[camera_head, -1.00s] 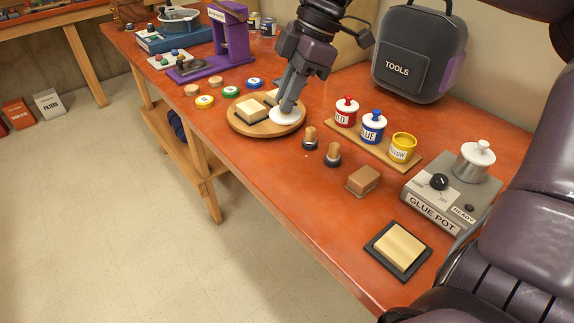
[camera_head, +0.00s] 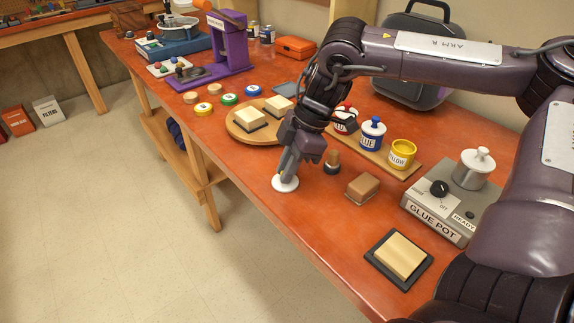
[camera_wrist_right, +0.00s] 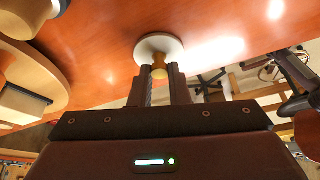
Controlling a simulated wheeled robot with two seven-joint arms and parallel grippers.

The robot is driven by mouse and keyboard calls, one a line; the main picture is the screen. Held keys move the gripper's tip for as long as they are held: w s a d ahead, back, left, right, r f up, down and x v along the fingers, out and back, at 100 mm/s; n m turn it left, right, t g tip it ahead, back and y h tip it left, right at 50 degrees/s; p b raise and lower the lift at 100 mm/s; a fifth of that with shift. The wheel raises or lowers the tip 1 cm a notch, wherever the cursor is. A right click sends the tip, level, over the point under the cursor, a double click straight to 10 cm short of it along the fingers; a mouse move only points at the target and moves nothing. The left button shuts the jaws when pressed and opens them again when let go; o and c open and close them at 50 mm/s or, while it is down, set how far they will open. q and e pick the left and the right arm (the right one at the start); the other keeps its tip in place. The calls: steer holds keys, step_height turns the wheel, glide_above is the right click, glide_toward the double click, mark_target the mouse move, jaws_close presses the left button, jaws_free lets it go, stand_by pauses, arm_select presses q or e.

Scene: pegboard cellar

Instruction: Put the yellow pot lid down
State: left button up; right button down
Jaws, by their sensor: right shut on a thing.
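The yellow pot lid (camera_head: 285,184) is a white disc, with a yellowish knob in the right wrist view (camera_wrist_right: 160,72). My right gripper (camera_head: 287,172) is shut on the knob. The lid is face down at or just above the orange tabletop, near its front edge; I cannot tell whether it touches. The yellow pot (camera_head: 402,155) stands open on a wooden board at the right. The blue pot (camera_head: 371,136) has a white lid with a blue knob. The red pot (camera_head: 344,120) is partly hidden behind my right arm. My left gripper is not in view.
A round wooden board (camera_head: 236,130) with two pale blocks lies left of my gripper. A dark-based stamp (camera_head: 332,163) and a brown block (camera_head: 362,187) stand to the right. The glue pot unit (camera_head: 432,225) is further right. Bare tabletop lies in front of the brown block.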

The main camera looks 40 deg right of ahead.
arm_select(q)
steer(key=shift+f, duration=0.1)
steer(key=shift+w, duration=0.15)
arm_select(e)
steer(key=c, duration=1.4)
jaws_free()
steer(key=shift+o, duration=0.2)
steer(key=shift+r, duration=0.3)
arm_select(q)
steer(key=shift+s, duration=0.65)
arm_select(e)
steer(key=v, duration=1.1)
steer(key=shift+r, duration=0.3)
arm_select(q)
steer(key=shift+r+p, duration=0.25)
steer(key=shift+p, duration=0.1)
arm_select(e)
steer(key=shift+s+r, duration=0.1)
